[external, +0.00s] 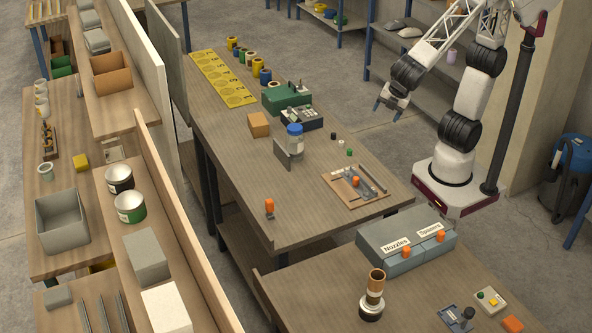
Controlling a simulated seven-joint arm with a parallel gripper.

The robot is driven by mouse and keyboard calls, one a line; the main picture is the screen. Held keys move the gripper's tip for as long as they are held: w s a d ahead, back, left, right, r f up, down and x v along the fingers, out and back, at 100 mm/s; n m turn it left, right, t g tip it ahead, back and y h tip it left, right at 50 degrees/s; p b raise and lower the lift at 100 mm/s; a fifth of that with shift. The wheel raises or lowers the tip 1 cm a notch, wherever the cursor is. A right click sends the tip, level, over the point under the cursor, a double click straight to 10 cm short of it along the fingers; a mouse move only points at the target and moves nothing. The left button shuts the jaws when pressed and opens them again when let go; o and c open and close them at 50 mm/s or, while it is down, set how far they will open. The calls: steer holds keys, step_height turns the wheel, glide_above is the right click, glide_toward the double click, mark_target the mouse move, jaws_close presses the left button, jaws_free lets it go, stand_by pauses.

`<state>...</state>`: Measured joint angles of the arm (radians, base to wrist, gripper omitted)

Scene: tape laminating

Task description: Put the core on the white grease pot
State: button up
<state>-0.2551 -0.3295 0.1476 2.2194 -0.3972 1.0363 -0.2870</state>
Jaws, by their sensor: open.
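A brown, hollow tube that looks like the core (376,280) stands upright at the near bench. It appears to rest on top of a low, round white pot (371,314) with a dark upper part, which looks like the white grease pot. The exact contact between them is too small to make out. My gripper (387,112) is open and empty, fingers pointing down. It hangs in the air at the upper right, past the long table's right edge and far from the core and the pot.
A grey two-drawer box (405,240) labelled Nozzles and Spacers stands behind the pot. The long table (225,180) holds a wooden tray (330,179), a blue-lidded jar (295,139), a green case (285,97) and several rolls. Small button boxes sit at the near right.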

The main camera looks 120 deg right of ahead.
steer(key=s+d+f+m+y, duration=0.1)
steer(key=s+d+f+m, duration=0.1)
steer(key=s, duration=0.7)
steer(key=s+d+f+m+y, duration=0.2)
steer(key=s+d+m, duration=0.2)
steer(key=s, duration=0.5)
steer(key=m, duration=0.2)
steer(key=shift+d+m+t, duration=0.3)
steer(key=shift+d, duration=0.05)
